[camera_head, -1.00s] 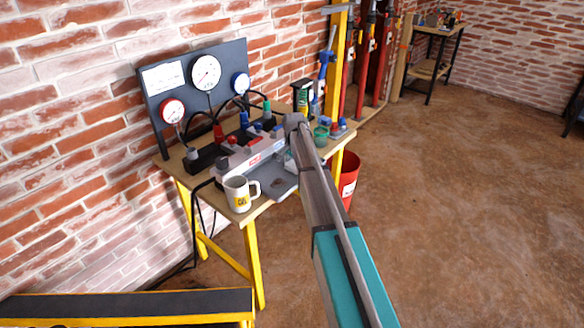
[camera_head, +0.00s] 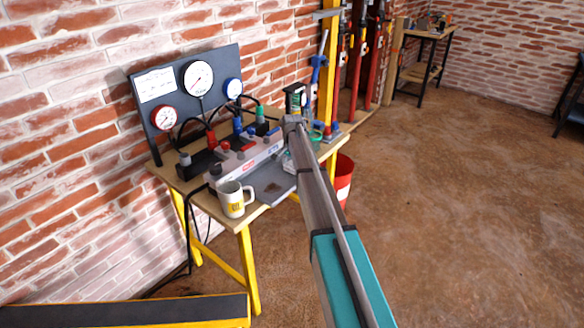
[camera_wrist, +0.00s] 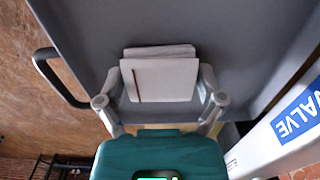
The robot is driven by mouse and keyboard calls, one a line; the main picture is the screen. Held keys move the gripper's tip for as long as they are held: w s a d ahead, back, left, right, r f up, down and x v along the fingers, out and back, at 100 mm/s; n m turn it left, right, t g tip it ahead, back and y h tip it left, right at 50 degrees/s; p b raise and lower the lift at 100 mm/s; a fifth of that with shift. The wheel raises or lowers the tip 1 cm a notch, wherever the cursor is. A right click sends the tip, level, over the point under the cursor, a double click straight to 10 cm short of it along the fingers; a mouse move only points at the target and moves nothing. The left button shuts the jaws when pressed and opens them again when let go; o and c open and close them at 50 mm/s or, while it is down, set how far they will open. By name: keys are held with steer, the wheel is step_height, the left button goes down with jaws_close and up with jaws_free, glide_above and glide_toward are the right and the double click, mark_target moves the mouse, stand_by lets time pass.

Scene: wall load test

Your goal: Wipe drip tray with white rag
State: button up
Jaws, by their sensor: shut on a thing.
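The drip tray (camera_head: 268,181) is a grey flat tray at the bench's front edge, with a dark stain (camera_head: 275,188) on its surface. In the wrist view the tray (camera_wrist: 95,50) fills most of the picture, with a dark handle at its left side. My gripper (camera_wrist: 160,82) is shut on the white rag (camera_wrist: 160,79), a folded pale pad with a thin brown line. The rag is over the tray; I cannot tell whether it touches. In the head view my arm hides most of the gripper and rag.
A grey valve block (camera_head: 245,158) with coloured knobs stands behind the tray. A white mug (camera_head: 234,199) stands left of the tray. A gauge panel (camera_head: 190,92) rises at the back. A red bucket (camera_head: 344,176) is beyond the bench, right of my arm. The floor to the right is clear.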

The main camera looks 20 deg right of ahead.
mark_target(272, 187)
steer(key=shift+s+a, duration=0.1)
steer(key=shift+s+a, duration=0.55)
steer(key=shift+a, duration=0.25)
steer(key=shift+s+a, duration=0.55)
steer(key=shift+a, duration=0.25)
steer(key=shift+s+a+f, duration=0.1)
steer(key=shift+s+a, duration=0.55)
steer(key=shift+a, duration=0.2)
steer(key=shift+s+a, duration=0.6)
steer(key=shift+a, duration=0.2)
steer(key=shift+s+a, duration=0.1)
steer(key=shift+s+a, duration=0.5)
steer(key=shift+a, duration=0.25)
steer(key=shift+s+a, duration=0.5)
steer(key=shift+a, duration=0.2)
steer(key=shift+r, duration=0.2)
steer(key=shift+r+p, duration=2.9)
steer(key=shift+p, duration=0.2)
steer(key=shift+r, duration=0.1)
